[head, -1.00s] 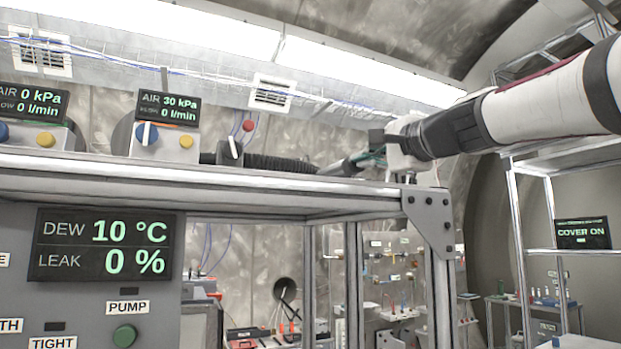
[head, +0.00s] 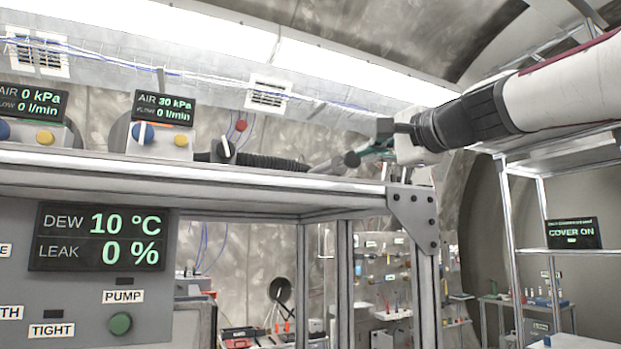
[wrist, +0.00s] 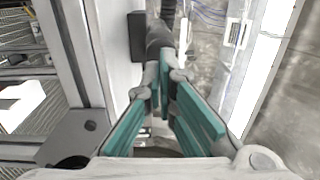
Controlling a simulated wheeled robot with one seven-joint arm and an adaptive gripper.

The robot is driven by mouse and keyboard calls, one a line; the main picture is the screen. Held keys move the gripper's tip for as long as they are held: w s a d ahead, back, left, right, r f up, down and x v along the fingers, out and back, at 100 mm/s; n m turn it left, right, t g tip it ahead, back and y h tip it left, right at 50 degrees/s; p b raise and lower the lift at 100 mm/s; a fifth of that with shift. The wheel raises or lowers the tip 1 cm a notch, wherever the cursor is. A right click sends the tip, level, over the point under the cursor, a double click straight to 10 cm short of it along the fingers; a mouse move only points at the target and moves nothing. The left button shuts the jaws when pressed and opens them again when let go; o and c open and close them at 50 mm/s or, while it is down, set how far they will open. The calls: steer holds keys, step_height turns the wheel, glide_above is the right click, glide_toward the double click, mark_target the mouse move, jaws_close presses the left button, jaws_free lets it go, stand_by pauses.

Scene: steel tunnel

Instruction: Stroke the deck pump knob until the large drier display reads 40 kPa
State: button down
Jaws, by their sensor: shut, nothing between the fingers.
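The display (head: 164,109) on the unit with blue and yellow knobs reads AIR 30 kPa and flow 0 l/min. The pump lies along the top deck, with a black ribbed body (head: 270,162) and a rod ending in a grey knob (head: 352,159) at its right. My gripper (head: 372,151), with teal finger pads, is just right of the knob, above the deck. In the wrist view my gripper (wrist: 165,75) has its fingertips close together, and the dark pump body (wrist: 159,38) lies beyond them. I cannot tell whether the fingertips touch the knob.
A second display (head: 33,100) at left reads 0 kPa. The lower panel display (head: 98,237) reads dew 10 °C, leak 0 %. A green button (head: 121,323) sits under a PUMP label. The metal deck edge (head: 230,177) runs below the gripper. Shelving (head: 560,190) stands at right.

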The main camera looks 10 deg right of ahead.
mark_target(351, 160)
steer(key=b+v, duration=0.1)
steer(key=v, duration=0.7)
steer(key=shift+r, duration=0.15)
stand_by(1.6)
steer(key=s+m, duration=0.1)
steer(key=m, duration=0.5)
steer(key=s+m+b, duration=0.1)
steer(key=m, duration=0.5)
steer(key=s+m+h, duration=0.1)
steer(key=m, duration=0.5)
steer(key=shift+s+d+m+b, duration=0.2)
steer(key=shift+d+m+b, duration=0.05)
steer(key=shift+m+b, duration=0.1)
steer(key=x, duration=1.4)
steer(key=shift+p, duration=0.3)
